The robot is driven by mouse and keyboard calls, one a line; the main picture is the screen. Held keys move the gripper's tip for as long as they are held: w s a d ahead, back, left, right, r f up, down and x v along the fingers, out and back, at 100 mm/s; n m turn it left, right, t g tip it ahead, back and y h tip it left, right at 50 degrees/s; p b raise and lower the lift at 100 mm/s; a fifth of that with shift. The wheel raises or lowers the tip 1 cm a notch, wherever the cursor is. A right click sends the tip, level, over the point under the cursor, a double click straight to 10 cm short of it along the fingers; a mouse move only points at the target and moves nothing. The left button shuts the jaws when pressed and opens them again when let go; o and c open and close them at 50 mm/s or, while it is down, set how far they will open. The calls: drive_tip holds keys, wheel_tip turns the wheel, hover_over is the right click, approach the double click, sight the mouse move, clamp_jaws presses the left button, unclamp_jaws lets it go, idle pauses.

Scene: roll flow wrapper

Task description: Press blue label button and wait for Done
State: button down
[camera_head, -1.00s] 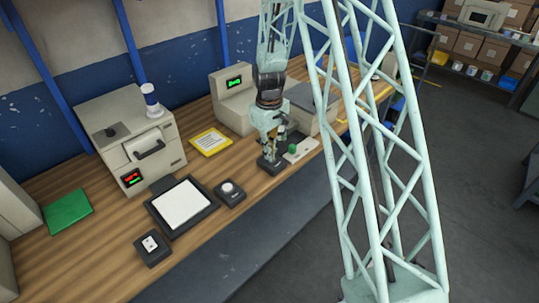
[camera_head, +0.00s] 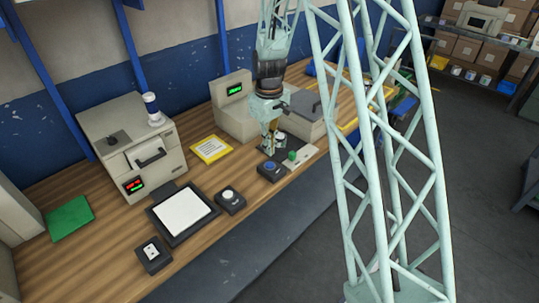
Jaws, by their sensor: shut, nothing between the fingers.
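A dark button box with a blue round top (camera_head: 270,168) sits near the front edge of the wooden bench, in front of a beige machine (camera_head: 235,113). The machine carries a small screen (camera_head: 234,89) with green lettering, too small to read for certain. My gripper (camera_head: 270,148) is shut and empty. It points down just behind the blue button, and the blue top is in plain view with a small gap to the fingers. Whether the button is pressed in cannot be told.
A green knob (camera_head: 292,156) on a pale plate stands right of the blue button. A white-topped button box (camera_head: 230,198), black-framed white pad (camera_head: 183,212), yellow-edged sheet (camera_head: 211,149) and a box machine with red display (camera_head: 133,184) lie left. Bare wood lies between them.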

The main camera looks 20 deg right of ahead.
wheel_tip(320, 180, up, 7)
idle(0.5)
idle(0.8)
drive_tip(key=s+a+r+m+t+b, duration=0.1)
drive_tip(key=s+a+r, duration=0.3)
drive_tip(key=s+r, duration=0.55)
drive_tip(key=s+a+r+m+t+b, duration=0.1)
drive_tip(key=s+a+r, duration=0.3)
drive_tip(key=s+r, duration=0.55)
drive_tip(key=s+a+r+m+t+b, duration=0.1)
drive_tip(key=s+a+r, duration=0.1)
drive_tip(key=s, duration=1)
drive_tip(key=s+a+r+m+b, duration=0.1)
drive_tip(key=s+a+r, duration=0.2)
drive_tip(key=s, duration=1)
drive_tip(key=shift+a+r+t+b, duration=0.15)
drive_tip(key=shift+r+t+b, duration=0.15)
drive_tip(key=shift+r+t, duration=0.1)
